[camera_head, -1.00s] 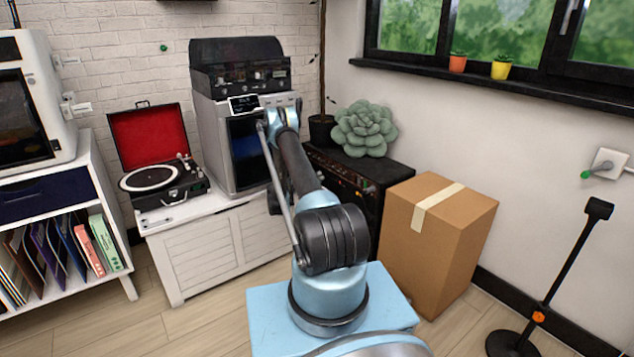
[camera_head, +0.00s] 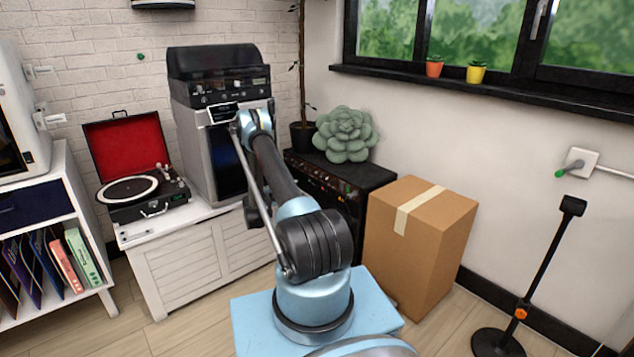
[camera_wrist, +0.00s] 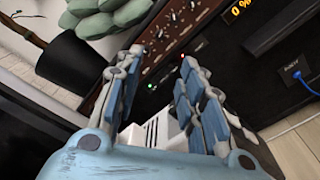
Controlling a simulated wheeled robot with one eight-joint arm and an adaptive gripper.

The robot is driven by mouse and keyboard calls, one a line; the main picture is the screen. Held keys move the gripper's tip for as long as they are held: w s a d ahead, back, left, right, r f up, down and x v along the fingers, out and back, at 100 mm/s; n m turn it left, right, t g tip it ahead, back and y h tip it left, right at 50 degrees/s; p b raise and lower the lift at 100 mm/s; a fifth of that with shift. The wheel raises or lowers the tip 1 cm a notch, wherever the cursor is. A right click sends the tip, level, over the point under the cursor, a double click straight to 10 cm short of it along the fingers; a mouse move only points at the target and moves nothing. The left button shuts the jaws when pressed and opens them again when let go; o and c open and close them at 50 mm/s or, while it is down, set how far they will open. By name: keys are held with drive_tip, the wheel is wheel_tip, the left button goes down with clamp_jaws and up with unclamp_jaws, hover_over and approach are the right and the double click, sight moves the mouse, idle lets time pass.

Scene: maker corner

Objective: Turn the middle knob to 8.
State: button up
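A black amplifier (camera_head: 375,180) with a reddish-brown control strip stands beside the white cabinet. In the wrist view its strip (camera_wrist: 150,72) carries a row of small knobs (camera_wrist: 171,30) and a small green light. I cannot tell which knob is the middle one, nor read any pointer or number on the knobs. My gripper (camera_wrist: 160,68) is open and empty, its two fingers apart and pointing toward the strip. No contact with a knob shows. In the head view my arm hides part of the amplifier's front, and the fingers cannot be made out.
A record player (camera_head: 140,190) and a grey machine (camera_head: 195,150) stand on the white cabinet (camera_head: 185,275). A black stand (camera_head: 540,260) is at right.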

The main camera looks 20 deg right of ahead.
sight(320, 177)
drive_tip(key=shift+n, duration=0.3)
drive_tip(key=x, duration=1.7)
drive_tip(key=shift+w+d, duration=0.1)
clamp_jaws()
